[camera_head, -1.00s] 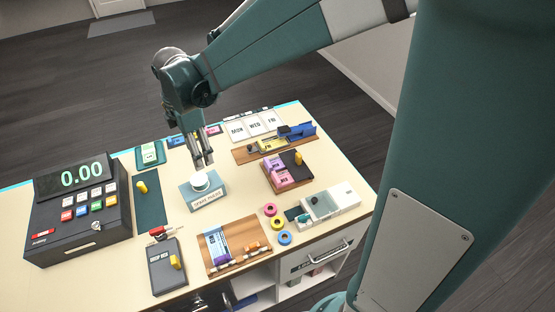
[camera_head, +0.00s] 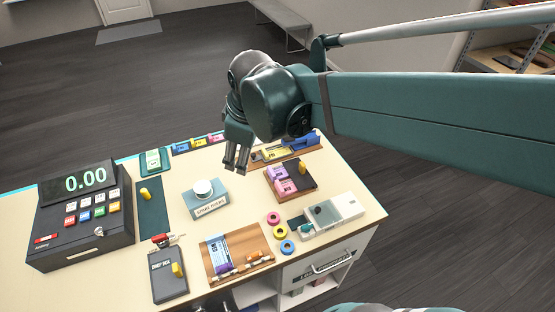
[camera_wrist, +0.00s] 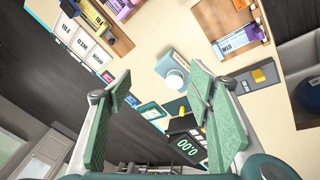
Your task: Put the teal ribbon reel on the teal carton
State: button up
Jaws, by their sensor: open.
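My gripper (camera_head: 236,167) is open and empty in the head view, above the table behind the pink-and-purple block stand. In the wrist view its two green pads (camera_wrist: 163,92) are apart with nothing between them. A small dark teal round piece (camera_head: 319,210) sits on the pale grey dispenser at the right front; I cannot tell whether it is the teal ribbon reel. A flat teal box (camera_head: 152,170) with a pale label lies at the back left; it may be the teal carton. Pink (camera_head: 273,218), yellow (camera_head: 280,232) and blue (camera_head: 287,247) rings lie by the dispenser.
A cash register (camera_head: 80,235) stands at the left. A blue-grey box labelled SPARE PUCKS (camera_head: 210,207) holds a white puck at the middle. A wooden tray (camera_head: 255,243), a dark drop box (camera_head: 167,289) and a block stand (camera_head: 300,195) crowd the front and right.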

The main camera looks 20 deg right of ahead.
jog(key=s+d+m+t, duration=0.3)
jog(key=s+d+m, duration=0.4)
jog(key=s+m, duration=0.3)
jog(key=shift+s+d+r+h, duration=0.25)
jog(key=shift+s+h, duration=0.05)
jog(key=shift+s, duration=0.1)
